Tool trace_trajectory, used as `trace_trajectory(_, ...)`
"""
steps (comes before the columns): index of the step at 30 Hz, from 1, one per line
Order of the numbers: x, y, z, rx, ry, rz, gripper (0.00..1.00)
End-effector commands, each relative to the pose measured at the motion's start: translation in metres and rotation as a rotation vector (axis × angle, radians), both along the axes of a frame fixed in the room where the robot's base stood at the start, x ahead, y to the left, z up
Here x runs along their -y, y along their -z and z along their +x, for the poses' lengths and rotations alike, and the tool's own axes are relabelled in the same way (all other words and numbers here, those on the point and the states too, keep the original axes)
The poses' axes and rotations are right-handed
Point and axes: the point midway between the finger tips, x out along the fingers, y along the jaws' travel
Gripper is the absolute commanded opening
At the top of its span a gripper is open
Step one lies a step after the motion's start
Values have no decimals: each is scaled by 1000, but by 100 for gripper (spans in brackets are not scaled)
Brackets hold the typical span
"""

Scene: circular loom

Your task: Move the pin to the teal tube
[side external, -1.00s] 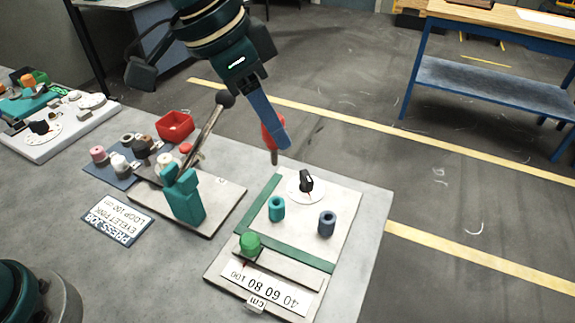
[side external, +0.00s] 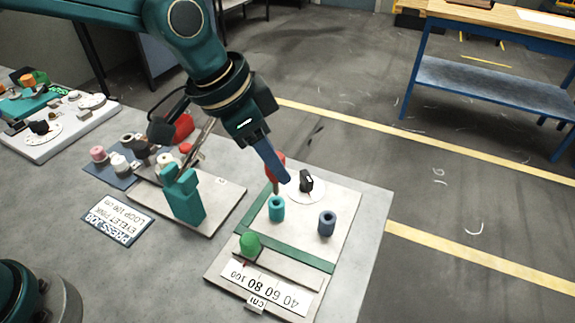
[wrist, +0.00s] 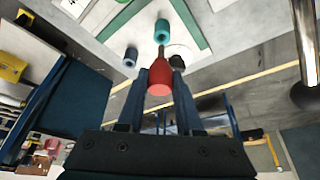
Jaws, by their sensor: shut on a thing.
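My gripper (side external: 274,166) is shut on the red-handled pin (side external: 275,168), which hangs point down. In the side view the pin's tip is just above the mouth of the teal tube (side external: 277,209); I cannot tell whether it touches. In the wrist view the red handle (wrist: 160,79) sits between my fingers (wrist: 160,88), with its metal shaft pointing toward the teal tube (wrist: 162,29). The teal tube stands upright on the white board (side external: 312,249). My fingers partly hide the pin's handle in the side view.
A dark blue tube (side external: 327,223) stands to the right of the teal tube. A black knob (side external: 306,181) on a white dial is behind them. A teal press (side external: 184,196) stands to the left.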

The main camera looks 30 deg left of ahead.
Motion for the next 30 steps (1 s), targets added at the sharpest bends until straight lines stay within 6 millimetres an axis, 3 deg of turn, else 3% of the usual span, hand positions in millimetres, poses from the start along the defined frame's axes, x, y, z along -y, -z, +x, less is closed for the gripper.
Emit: trace_trajectory(30, 0, 22, 0, 0, 0, 0, 0)
